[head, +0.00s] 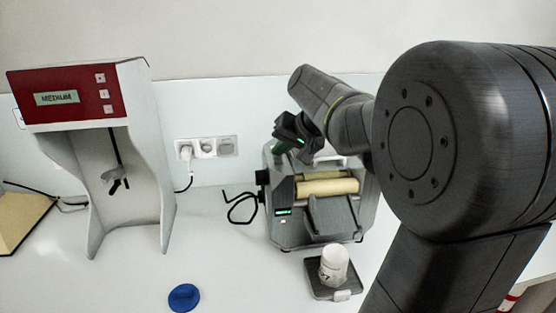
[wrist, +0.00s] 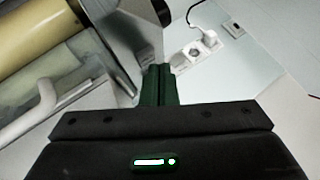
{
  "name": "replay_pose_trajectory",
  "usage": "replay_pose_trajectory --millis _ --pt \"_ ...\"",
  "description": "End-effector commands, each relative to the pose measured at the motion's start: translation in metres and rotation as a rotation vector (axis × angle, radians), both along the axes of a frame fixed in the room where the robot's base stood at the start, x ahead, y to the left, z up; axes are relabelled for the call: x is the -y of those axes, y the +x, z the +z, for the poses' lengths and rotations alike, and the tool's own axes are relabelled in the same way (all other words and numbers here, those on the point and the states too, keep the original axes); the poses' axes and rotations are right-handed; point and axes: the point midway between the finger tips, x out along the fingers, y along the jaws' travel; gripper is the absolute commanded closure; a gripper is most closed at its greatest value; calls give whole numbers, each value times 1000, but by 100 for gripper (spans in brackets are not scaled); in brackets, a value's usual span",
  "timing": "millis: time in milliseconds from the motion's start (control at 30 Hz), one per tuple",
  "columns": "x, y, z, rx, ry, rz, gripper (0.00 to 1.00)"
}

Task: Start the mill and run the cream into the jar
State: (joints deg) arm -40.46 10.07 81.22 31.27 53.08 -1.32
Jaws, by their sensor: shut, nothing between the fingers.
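The grey mill (head: 330,235) stands on the bench in the middle of the head view, with pale cream-coloured rollers (head: 328,187) and a sloping apron in front. A small green display (head: 283,212) is lit on its front left. The white jar (head: 334,264) stands upright on a small dark platform (head: 317,287) before the apron; I cannot tell whether cream is inside. My gripper (head: 287,145) is shut and empty above the mill's back left. In the wrist view, my gripper's green fingers (wrist: 158,84) are together, with a roller (wrist: 55,28) at upper left.
A red-and-white machine (head: 78,95) with a display stands at the left. A blue lid (head: 184,297) lies on the bench at the front. A wall socket strip (head: 206,148) holds a plug behind. A black cable loops beside the mill's left side. The bench between the machines is mostly clear.

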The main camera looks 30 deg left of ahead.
Motion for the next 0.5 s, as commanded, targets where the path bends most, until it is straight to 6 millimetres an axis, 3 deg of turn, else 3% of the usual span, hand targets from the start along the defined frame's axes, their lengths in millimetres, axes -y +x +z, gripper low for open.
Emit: replay_pose_trajectory --millis 500 --pt "0 0 -4 0 0 0 100"
